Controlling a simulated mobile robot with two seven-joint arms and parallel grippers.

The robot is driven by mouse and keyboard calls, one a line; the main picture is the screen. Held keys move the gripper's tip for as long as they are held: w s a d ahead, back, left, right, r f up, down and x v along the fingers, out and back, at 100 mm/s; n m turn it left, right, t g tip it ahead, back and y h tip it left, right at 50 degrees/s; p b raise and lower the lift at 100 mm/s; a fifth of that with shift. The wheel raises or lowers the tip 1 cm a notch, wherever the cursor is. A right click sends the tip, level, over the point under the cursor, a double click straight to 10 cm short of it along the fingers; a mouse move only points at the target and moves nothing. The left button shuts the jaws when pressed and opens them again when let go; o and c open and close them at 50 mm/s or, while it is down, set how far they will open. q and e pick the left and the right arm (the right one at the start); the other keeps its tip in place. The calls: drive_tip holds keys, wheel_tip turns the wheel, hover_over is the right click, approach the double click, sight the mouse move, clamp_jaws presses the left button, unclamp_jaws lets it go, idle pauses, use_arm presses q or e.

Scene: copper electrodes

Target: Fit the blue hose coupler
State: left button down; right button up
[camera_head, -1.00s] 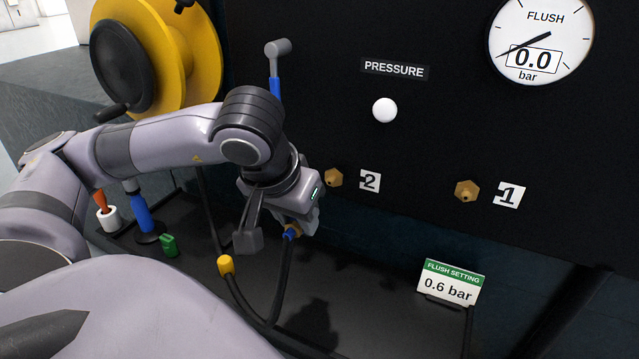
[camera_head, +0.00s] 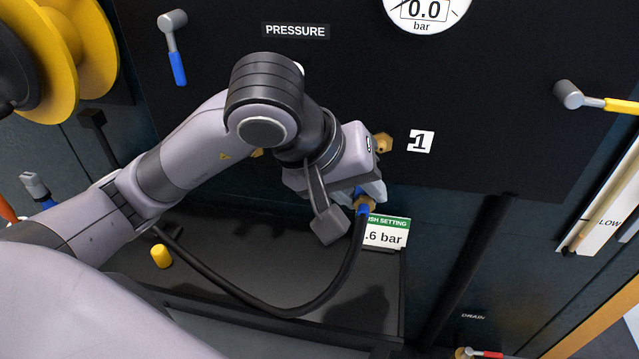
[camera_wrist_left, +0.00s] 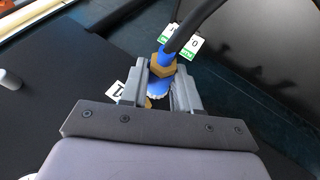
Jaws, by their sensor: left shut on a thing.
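The blue hose coupler (camera_head: 363,208) has a brass nut and a black hose (camera_head: 345,265) hanging from it in a loop. My left gripper (camera_head: 367,192) is shut on it, just below and left of the brass port by label 1 (camera_head: 421,141). In the left wrist view the coupler (camera_wrist_left: 162,72) is between the two fingers (camera_wrist_left: 158,90), hose end away from me. The port nut (camera_head: 383,143) is partly hidden behind my gripper; contact with the coupler is not visible. Port 2 is mostly hidden behind my arm. My right gripper is not in view.
The flush setting card (camera_head: 385,238) stands on the shelf (camera_head: 215,255) right behind the coupler. A yellow coupler (camera_head: 161,256) sits at the shelf's left. A blue-handled valve (camera_head: 175,50) and a yellow-handled valve (camera_head: 590,98) stick out of the panel. The gauge (camera_head: 425,12) reads 0.0 bar.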

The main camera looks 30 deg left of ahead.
use_arm(q)
drive_tip(key=shift+d+r, duration=0.25)
drive_tip(key=shift+d, duration=0.5)
drive_tip(key=shift+w, duration=0.1)
drive_tip(key=shift+f+b, duration=0.1)
drive_tip(key=shift+b, duration=0.25)
drive_tip(key=shift+w+a+b, duration=0.3)
drive_tip(key=shift+w, duration=0.55)
drive_tip(key=shift+w+a+b, duration=0.3)
drive_tip(key=shift+w, duration=0.55)
drive_tip(key=shift+w+a, duration=0.15)
drive_tip(key=shift+w, duration=0.4)
drive_tip(key=shift+w+a, duration=0.15)
drive_tip(key=shift+w, duration=0.35)
drive_tip(key=shift+w+a+b, duration=0.2)
drive_tip(key=shift+w+b, duration=0.05)
drive_tip(key=shift+w, duration=0.4)
drive_tip(key=shift+w+a+b, duration=0.2)
drive_tip(key=shift+w, duration=0.4)
drive_tip(key=shift+c, duration=1.3)
unclamp_jaws()
